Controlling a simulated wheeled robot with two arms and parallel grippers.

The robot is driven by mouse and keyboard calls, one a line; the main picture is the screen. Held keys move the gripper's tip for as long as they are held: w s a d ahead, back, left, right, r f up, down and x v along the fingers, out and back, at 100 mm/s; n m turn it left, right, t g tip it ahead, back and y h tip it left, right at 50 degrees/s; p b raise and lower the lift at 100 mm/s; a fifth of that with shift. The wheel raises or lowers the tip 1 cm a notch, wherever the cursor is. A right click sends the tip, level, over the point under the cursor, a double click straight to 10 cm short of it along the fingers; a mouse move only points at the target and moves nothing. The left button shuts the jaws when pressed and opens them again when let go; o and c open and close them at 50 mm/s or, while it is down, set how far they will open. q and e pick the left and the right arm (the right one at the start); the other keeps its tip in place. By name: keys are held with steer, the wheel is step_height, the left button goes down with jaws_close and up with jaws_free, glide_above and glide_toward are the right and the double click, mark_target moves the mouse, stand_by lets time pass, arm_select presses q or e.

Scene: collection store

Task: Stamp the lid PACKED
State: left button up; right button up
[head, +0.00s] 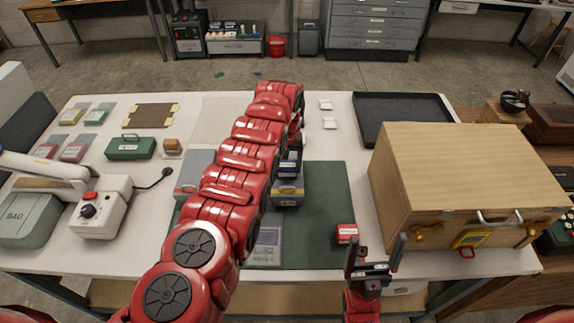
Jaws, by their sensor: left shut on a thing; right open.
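My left arm reaches across the table. Its gripper (291,150) points down, partly hidden by the arm, and is shut on a small dark blue block with a pale band (289,167), which looks like the stamp. The block is right over a grey case with a yellow latch (287,195) on the green mat (325,190); I cannot tell whether they touch. No PACKED mark is readable on the case's lid. My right gripper (375,256) is open and empty at the front table edge, just right of a small red box with a white label (346,233).
A large wooden chest (440,170) stands on the right, with a black tray (400,110) behind it. A green box (131,148) and a white device with a knob (98,213) stand on the left. The table's back middle is mostly clear.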

arm_select(q)
steer(key=shift+f+b, duration=0.5)
steer(key=shift+f, duration=0.05)
stand_by(1.1)
steer(key=shift+r, duration=0.1)
step_height(320, 180, up, 2)
steer(key=shift+r+p, duration=0.1)
steer(key=shift+p, duration=1.1)
step_height(320, 180, up, 5)
steer(key=p, duration=0.4)
steer(key=shift+f, duration=0.2)
